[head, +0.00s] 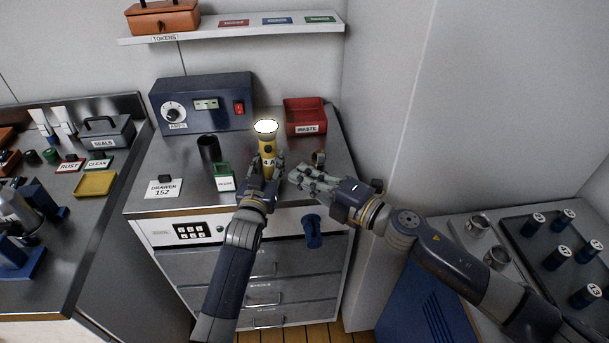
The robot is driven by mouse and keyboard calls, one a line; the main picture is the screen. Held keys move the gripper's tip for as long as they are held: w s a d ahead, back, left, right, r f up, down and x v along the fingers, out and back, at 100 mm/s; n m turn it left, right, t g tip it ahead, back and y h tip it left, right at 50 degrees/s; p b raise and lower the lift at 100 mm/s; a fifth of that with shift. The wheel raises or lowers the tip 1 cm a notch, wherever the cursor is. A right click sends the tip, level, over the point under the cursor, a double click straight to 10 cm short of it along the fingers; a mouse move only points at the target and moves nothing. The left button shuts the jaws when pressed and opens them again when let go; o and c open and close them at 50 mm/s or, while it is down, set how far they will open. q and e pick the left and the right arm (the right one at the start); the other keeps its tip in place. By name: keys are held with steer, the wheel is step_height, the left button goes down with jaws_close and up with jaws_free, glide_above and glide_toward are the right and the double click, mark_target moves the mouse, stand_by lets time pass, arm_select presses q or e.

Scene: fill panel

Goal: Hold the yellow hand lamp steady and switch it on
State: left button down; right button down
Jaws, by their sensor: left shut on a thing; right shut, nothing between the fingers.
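The yellow hand lamp (267,143) stands upright on the grey drawer cabinet, and its round head at the top is bright white, lit. My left gripper (265,166) is shut on the lamp's lower body, and its fingers hide part of it. My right gripper (296,175) is shut and empty, just to the right of the lamp. There appears to be a small gap between the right fingertips and the lamp.
A blue device (203,103) with a dial and red switch stands behind. A red waste bin (305,117) is at the back right. A black cup (208,149), a green-framed holder (224,177) and a drawer card (164,188) are left of the lamp. A shelf (230,29) hangs above.

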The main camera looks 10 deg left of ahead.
arm_select(q)
steer(key=shift+a+f, duration=0.1)
steer(key=shift+a, duration=0.05)
steer(key=c, duration=1.1)
jaws_free()
steer(key=shift+o, duration=0.2)
